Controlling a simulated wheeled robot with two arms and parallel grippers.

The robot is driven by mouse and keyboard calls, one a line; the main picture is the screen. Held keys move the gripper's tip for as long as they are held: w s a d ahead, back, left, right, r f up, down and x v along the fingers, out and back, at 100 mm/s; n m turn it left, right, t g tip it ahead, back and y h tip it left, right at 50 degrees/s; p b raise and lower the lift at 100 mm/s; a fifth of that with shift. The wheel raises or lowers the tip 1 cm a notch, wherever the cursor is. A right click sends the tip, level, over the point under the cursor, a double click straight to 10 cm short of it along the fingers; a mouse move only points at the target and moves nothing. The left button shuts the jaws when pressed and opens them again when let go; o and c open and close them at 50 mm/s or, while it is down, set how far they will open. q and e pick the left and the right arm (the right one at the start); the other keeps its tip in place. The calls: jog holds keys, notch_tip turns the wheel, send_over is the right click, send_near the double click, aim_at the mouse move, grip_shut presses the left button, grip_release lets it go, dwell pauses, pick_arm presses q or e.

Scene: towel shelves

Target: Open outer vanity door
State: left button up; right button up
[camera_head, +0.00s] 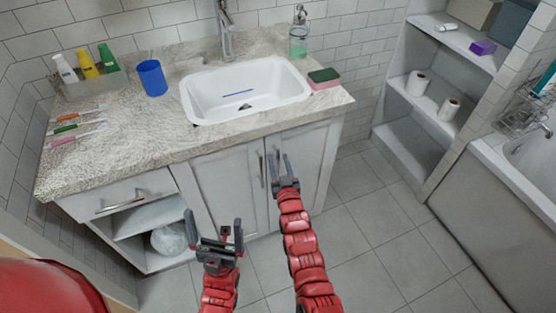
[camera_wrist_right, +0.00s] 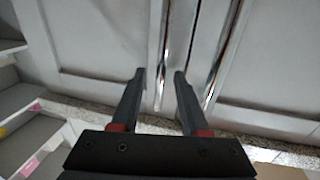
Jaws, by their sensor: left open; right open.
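The white vanity has two shut doors under the sink, a left door (camera_head: 226,190) and a right door (camera_head: 306,160). Each has an upright metal bar handle near the middle seam. My right gripper (camera_head: 284,168) is open at the right door's handle (camera_head: 278,162). In the right wrist view, which looks upside down, that handle (camera_wrist_right: 163,50) runs between the open fingertips (camera_wrist_right: 159,75); contact cannot be told. The left door's handle (camera_wrist_right: 222,55) is outside the fingers there. My left gripper (camera_head: 215,230) is open and empty, low in front of the vanity.
The counter (camera_head: 150,130) above carries bottles, toothbrushes and a blue cup (camera_head: 152,78). Open shelves (camera_head: 408,142) and a bathtub (camera_head: 500,200) stand right. Floor right of the vanity is clear.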

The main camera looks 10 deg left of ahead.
jog(key=shift+w+a, duration=0.2)
jog(key=shift+w, duration=0.45)
jog(key=shift+c, duration=0.3)
grip_shut()
dwell(0.8)
